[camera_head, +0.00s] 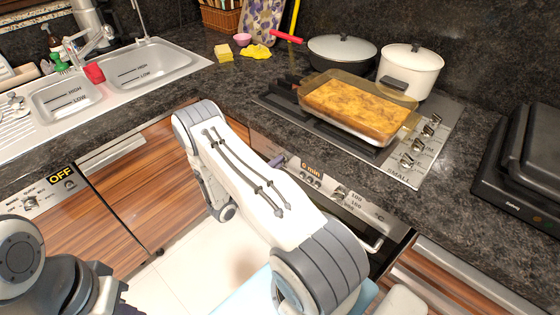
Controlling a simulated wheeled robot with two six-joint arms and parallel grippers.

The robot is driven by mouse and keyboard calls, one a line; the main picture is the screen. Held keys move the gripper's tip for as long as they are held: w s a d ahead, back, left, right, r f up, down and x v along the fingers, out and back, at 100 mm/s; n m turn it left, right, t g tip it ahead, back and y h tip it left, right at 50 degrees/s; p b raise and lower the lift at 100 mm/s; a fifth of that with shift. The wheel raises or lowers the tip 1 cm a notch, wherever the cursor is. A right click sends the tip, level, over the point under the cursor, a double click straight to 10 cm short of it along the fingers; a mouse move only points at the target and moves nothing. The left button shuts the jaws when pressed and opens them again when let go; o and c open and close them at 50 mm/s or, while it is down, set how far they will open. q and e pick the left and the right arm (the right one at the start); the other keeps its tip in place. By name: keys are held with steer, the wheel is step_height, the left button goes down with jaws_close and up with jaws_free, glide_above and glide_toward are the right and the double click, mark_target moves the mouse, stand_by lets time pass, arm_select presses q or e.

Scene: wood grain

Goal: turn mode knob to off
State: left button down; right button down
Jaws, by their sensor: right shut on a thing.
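The oven's control panel (325,183) runs below the counter edge, with a "0 min" display and small knobs. My right arm's white link crosses in front of its left part.
A glass dish of baked food (358,110) sits on the hob, with a white pot (410,72) and a dark pan (342,52) behind it. A black appliance (525,160) stands right. Another panel at left has an "OFF" display (61,175). A double sink (110,85) is at left.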

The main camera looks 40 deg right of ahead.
steer(key=n, duration=0.3)
steer(key=shift+n, duration=0.4)
steer(key=n, duration=0.3)
steer(key=shift+p, duration=0.3)
steer(key=shift+n, duration=0.8)
steer(key=n, duration=0.4)
steer(key=shift+n, duration=0.3)
steer(key=c, duration=0.7)
jaws_free()
steer(key=shift+s+a, duration=0.15)
steer(key=shift+a, duration=1.6)
steer(key=shift+s+a, duration=0.15)
steer(key=shift+a, duration=1.6)
